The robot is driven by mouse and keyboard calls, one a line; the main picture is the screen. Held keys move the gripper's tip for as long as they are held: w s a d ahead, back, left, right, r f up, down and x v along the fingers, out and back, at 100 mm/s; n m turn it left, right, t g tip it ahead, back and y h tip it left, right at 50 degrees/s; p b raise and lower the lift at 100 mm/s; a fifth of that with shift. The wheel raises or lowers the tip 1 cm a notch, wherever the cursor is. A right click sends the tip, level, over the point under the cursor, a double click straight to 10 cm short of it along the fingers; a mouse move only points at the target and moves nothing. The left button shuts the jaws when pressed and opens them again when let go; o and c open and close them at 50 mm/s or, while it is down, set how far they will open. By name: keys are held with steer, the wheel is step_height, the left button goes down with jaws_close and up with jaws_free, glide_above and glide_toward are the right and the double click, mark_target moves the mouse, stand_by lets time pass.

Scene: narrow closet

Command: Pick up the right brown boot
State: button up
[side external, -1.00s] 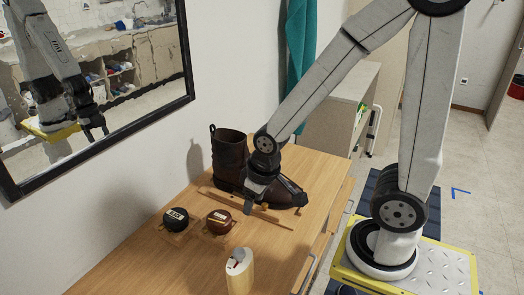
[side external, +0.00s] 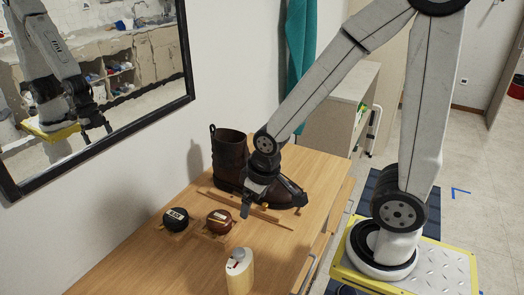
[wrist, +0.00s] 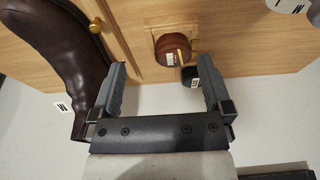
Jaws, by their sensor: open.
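A dark brown boot (side external: 229,150) stands upright on the wooden table by the wall, its shaft open at the top. Its lower part is partly hidden behind my gripper, and I cannot tell whether a second boot is there. My gripper (side external: 272,203) is open and empty, pointing down in front of the boot. In the wrist view a brown boot (wrist: 62,40) lies along the left edge, outside the left finger. The space between the fingers (wrist: 160,82) holds no boot.
A black round tin (side external: 175,219) and a brown round tin (side external: 219,222) sit on the table (side external: 150,262) in front of a thin wooden strip. A pale bottle (side external: 239,274) stands nearer the front. A framed mirror (side external: 120,125) hangs on the wall.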

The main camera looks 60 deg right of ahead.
steer(key=d+m+t+y, duration=0.1)
steer(key=d+m+y, duration=0.1)
steer(key=m, duration=0.6)
steer(key=w+d+f+m+t+y, duration=0.1)
steer(key=d+m+t+y, duration=0.1)
steer(key=m, duration=0.7)
steer(key=w+d+m+t+y, duration=0.1)
steer(key=d+m+t+y, duration=0.1)
steer(key=d+m, duration=0.4)
steer(key=shift+w+f+m+y, duration=0.1)
steer(key=shift+f+m+y, duration=0.2)
steer(key=shift+m, duration=0.4)
steer(key=shift+f+m+y, duration=0.1)
steer(key=shift+m+y, duration=0.3)
steer(key=shift+m, duration=0.3)
steer(key=d+m+t+h, duration=0.1)
steer(key=d+m, duration=0.1)
steer(key=d, duration=0.1)
steer(key=d+m+t+h, duration=0.1)
steer(key=d+m+t, duration=0.1)
steer(key=d+m, duration=0.1)
steer(key=w+d+r+m+t+h, duration=0.1)
steer(key=d+m+t, duration=0.1)
steer(key=d, duration=0.1)
steer(key=shift+w+r, duration=0.1)
steer(key=shift+x, duration=1.3)
